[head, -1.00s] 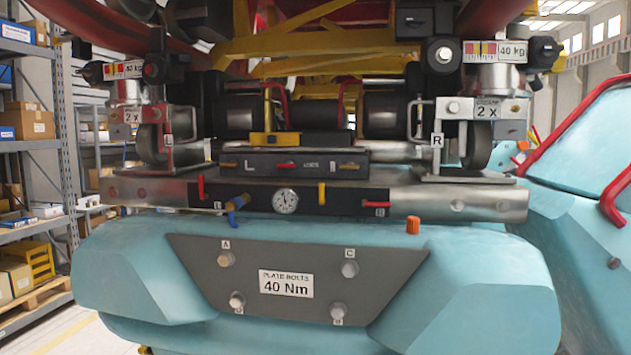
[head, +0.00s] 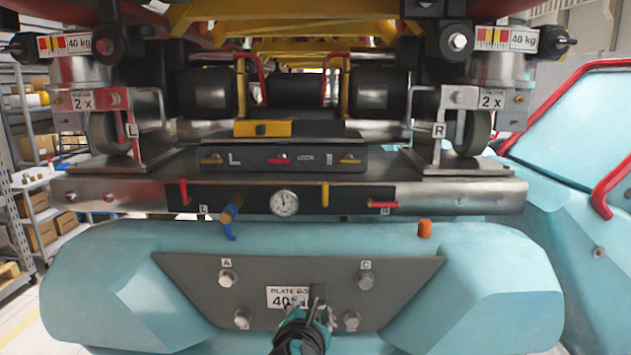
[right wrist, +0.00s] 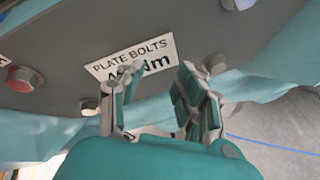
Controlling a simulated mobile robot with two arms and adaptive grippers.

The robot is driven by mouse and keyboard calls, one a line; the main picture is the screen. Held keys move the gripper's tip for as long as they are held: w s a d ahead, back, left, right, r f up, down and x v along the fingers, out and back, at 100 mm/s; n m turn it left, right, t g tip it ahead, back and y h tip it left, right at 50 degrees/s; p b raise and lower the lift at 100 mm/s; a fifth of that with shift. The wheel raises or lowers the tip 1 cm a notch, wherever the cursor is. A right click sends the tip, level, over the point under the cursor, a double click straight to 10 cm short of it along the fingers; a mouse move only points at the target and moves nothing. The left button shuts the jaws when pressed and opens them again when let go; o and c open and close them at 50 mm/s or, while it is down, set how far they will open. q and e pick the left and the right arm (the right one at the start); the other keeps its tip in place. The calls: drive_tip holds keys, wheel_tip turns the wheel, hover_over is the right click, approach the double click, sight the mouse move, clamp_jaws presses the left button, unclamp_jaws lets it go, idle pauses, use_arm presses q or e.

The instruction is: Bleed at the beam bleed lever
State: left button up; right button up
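The black panel on the steel beam (head: 110,196) carries several levers. A red lever (head: 183,192) stands upright at its left, and a blue-handled valve (head: 229,222) hangs near a round gauge (head: 284,203). A yellow lever (head: 325,194) stands upright right of the gauge, and a red lever (head: 383,205) lies level at the right. I cannot read which is the bleed lever. My right gripper (head: 318,296) is below the panel, in front of the bolt plate's label; in the right wrist view it (right wrist: 157,98) is open and empty. My left gripper is out of view.
The grey bolt plate (head: 190,270) has several bolts and a 40 Nm label (head: 284,297). An orange cap (head: 425,229) sticks up from the blue body below the beam. A red-railed blue body (head: 570,140) stands at the right, and shelves stand at the left.

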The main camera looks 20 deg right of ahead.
wheel_tip(320, 180, up, 17)
drive_tip(key=s+a+n+t+h, duration=0.1)
drive_tip(key=a+n+t+h, duration=0.1)
drive_tip(key=n+t+h, duration=0.3)
drive_tip(key=g+y, duration=0.1)
drive_tip(key=g, duration=0.1)
approach(324, 192)
drive_tip(key=p+x, duration=0.5)
drive_tip(key=x, duration=0.4)
drive_tip(key=shift+d+r+p, duration=0.1)
drive_tip(key=shift+p, duration=0.25)
drive_tip(key=shift+w+d, duration=0.15)
drive_tip(key=shift+w, duration=0.15)
clamp_jaws()
